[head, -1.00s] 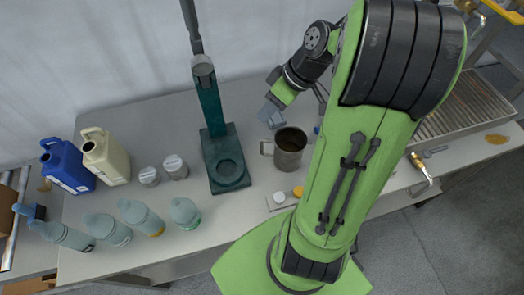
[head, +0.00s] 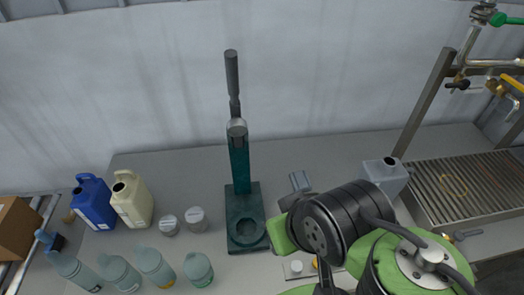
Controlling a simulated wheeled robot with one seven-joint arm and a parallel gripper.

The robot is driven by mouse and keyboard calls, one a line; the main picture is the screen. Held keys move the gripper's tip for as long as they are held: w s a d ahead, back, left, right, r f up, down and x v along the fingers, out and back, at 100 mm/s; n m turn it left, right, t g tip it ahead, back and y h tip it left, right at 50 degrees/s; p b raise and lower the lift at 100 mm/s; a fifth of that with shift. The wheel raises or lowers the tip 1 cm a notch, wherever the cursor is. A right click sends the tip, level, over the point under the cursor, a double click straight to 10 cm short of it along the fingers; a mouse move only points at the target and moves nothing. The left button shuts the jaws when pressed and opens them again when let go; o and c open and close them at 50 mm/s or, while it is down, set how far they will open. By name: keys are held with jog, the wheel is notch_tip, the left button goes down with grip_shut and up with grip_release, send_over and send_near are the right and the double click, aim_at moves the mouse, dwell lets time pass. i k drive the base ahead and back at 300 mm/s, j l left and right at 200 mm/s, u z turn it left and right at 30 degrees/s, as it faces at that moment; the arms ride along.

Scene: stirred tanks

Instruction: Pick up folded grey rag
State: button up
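A small flat grey piece (head: 300,181), which looks like the folded grey rag, lies on the bench right of the dark green stand. It is small in the picture and its folds cannot be made out. My arm's black and green links cover the bench just in front of it. My gripper does not show in the head view, so its fingers and anything in them are hidden.
The dark green stand (head: 246,222) rises left of the grey piece. A grey open-topped container (head: 387,174) stands to the right, beside a slatted drain tray (head: 460,190). Blue (head: 93,203) and cream (head: 132,200) jugs, jars and several bottles fill the left. The back bench is clear.

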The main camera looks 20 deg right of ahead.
aim_at(300, 180)
jog(key=z, duration=2.7)
jog(key=k+u, duration=0.2)
jog(key=i+u, duration=0.2)
jog(key=u, duration=1.4)
jog(key=j+u, duration=0.45)
jog(key=i+j, duration=0.05)
